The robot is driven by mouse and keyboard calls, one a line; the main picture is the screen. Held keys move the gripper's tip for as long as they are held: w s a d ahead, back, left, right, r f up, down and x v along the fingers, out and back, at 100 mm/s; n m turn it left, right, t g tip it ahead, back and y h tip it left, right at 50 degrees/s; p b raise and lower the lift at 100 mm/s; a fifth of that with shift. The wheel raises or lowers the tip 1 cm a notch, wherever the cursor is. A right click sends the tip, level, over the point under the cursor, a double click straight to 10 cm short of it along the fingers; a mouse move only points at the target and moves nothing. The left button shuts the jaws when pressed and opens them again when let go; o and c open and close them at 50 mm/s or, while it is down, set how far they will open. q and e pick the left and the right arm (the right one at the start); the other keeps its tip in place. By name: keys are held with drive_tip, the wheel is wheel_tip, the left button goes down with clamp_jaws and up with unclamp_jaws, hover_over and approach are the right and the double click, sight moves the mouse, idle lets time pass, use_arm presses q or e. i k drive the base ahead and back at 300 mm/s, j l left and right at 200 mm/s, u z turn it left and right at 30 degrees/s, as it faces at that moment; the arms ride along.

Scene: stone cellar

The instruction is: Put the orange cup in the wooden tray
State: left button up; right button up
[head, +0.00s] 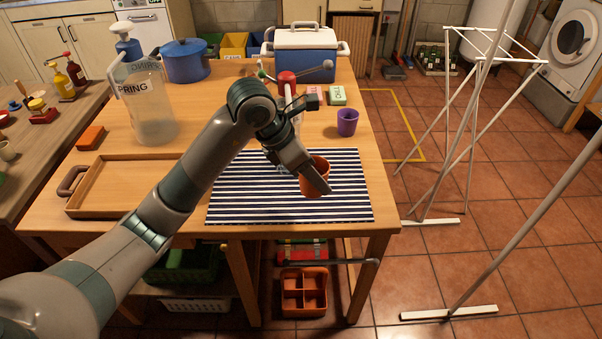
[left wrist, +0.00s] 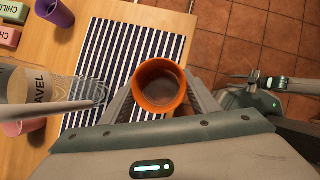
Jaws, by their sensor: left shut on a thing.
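The orange cup (head: 315,172) is held by my left gripper (head: 318,178) over the right part of the striped mat. In the left wrist view the cup (left wrist: 160,86) is seen from above, looks empty, and sits between the two fingers (left wrist: 161,100). Whether its base touches the mat is hard to tell. The wooden tray (head: 133,210) lies on the table at the left, partly hidden behind my left arm; its visible part is empty. A dark brown handle shows at its left end. My right gripper does not show in the head view.
A navy and white striped mat (head: 345,206) covers the table's front right. A clear pitcher (head: 152,118), an orange block (head: 90,137), a purple cup (head: 347,121), small boxes (head: 337,95), a blue pot (head: 185,62) and a cooler (head: 305,52) stand around. A drying rack (head: 470,130) is right.

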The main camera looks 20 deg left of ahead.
sight(133, 186)
drive_tip(key=j, duration=2.35)
